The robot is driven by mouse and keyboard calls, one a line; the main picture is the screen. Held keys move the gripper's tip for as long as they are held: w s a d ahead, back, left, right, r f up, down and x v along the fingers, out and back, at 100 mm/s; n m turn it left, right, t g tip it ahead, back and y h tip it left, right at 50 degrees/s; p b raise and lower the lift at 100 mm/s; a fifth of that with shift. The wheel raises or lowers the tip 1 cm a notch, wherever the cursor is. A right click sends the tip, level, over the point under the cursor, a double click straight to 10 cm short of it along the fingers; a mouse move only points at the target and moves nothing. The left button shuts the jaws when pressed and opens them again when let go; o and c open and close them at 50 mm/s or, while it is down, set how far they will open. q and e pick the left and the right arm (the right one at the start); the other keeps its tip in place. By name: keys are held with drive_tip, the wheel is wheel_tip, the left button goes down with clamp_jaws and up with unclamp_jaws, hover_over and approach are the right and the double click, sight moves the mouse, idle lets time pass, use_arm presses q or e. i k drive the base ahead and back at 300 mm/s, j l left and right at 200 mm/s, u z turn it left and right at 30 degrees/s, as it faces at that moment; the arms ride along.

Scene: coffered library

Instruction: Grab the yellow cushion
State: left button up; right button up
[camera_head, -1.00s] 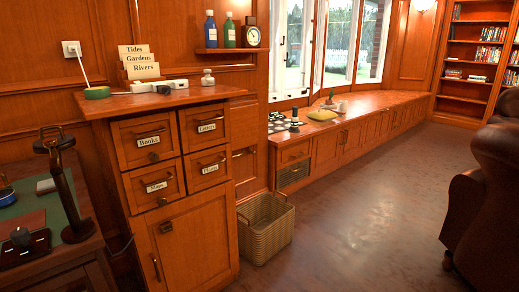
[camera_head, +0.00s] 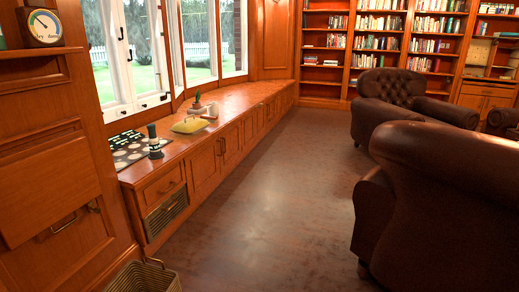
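The yellow cushion (camera_head: 190,125) lies on the wooden window bench (camera_head: 232,100), near its front edge. It is small in view and lies flat, between a board with pale discs and a small potted plant. Neither of my grippers shows in the head view, so nothing can be seen of their state.
The patterned board (camera_head: 127,152) and a dark upright object (camera_head: 154,142) are on the bench's near end. A plant (camera_head: 197,105) stands beyond the cushion. A wicker basket (camera_head: 146,276) is at the bottom left. Leather armchairs (camera_head: 440,190) stand right. Open floor (camera_head: 270,200) lies between.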

sight(191, 125)
drive_tip(key=i+z, duration=0.35)
drive_tip(key=i, duration=1.1)
drive_tip(key=i+j+u, duration=0.2)
drive_tip(key=i+u, duration=0.3)
drive_tip(key=i, duration=0.15)
drive_tip(key=i+l+u, duration=0.1)
drive_tip(key=i+u, duration=0.35)
drive_tip(key=i, duration=0.2)
drive_tip(key=i+l+u, duration=0.3)
drive_tip(key=i+u, duration=0.2)
drive_tip(key=i, duration=0.15)
